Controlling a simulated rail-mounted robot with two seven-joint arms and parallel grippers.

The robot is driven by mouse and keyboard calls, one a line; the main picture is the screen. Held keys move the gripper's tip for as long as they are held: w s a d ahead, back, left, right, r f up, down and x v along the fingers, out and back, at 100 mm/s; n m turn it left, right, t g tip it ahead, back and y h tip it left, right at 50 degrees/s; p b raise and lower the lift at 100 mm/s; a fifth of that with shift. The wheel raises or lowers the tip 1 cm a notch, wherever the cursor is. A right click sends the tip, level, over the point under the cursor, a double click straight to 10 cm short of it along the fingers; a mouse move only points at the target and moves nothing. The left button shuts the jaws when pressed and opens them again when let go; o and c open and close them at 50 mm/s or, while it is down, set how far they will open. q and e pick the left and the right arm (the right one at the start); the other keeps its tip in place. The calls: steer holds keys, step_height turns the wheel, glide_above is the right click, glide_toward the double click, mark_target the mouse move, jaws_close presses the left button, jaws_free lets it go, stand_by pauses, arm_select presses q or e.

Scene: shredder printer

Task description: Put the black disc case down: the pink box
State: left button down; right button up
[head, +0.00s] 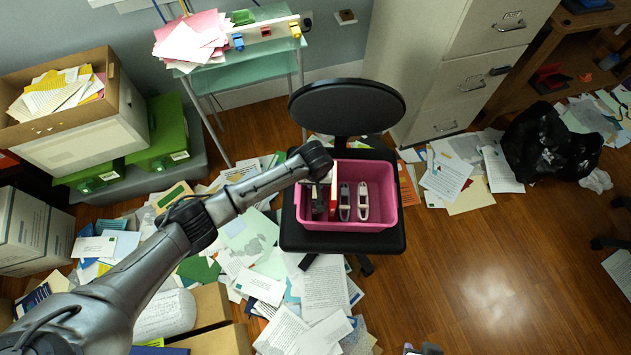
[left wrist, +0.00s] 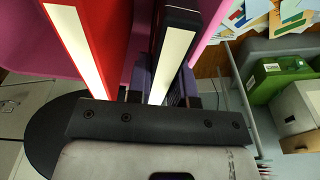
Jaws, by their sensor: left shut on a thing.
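The black disc case (left wrist: 176,45) has a pale edge and sits between the fingers of my left gripper (left wrist: 165,95) in the left wrist view. That gripper is shut on it. In the head view the case (head: 318,208) is at the left side of the pink box (head: 350,224), seemingly inside it. I cannot tell whether it touches the bottom. My left wrist hides the fingers there. A red case (left wrist: 80,45) stands just beside the black one, and it also shows in the head view (head: 333,195). My right gripper is not clearly in view.
The pink box stands on a black office chair (head: 292,238) whose backrest (head: 346,106) rises behind it. Two staplers (head: 354,202) lie inside, right of the cases. Papers (head: 322,285) cover the floor around the chair. A filing cabinet (head: 445,60) stands behind.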

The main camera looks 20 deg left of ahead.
arm_select(q)
steer(key=shift+w, duration=0.1)
steer(key=c, duration=1)
jaws_free()
steer(key=shift+f, duration=0.1)
steer(key=r+p, duration=0.1)
steer(key=r, duration=0.3)
steer(key=s+r+p, duration=0.1)
steer(key=r+p, duration=0.1)
steer(key=r, duration=0.2)
steer(key=r+p, duration=0.2)
steer(key=r, duration=0.2)
steer(key=shift+s+d+r, duration=0.15)
steer(key=shift+s+d, duration=0.05)
steer(key=shift+d, duration=0.05)
